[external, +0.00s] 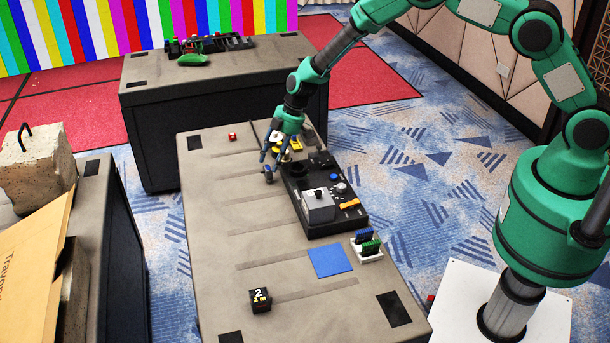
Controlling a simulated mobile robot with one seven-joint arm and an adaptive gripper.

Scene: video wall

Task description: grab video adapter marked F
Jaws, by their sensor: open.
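In the external view, my gripper (275,158) points down at the far end of the near table, with its fingers apart. It is beside the far left end of a black board. A small dark blue-grey item (268,175) is just below the fingertips; I cannot tell whether they touch. A yellow and white item (290,141) is partly hidden behind the gripper. Upright blue and green card-like pieces (367,243) stand in a white holder near the board's near end. No letter F is readable, so I cannot tell which item is the marked video adapter.
The black board (335,226) carries a grey box (318,205), an orange piece (350,204) and round knobs. The table's left side is mostly clear.

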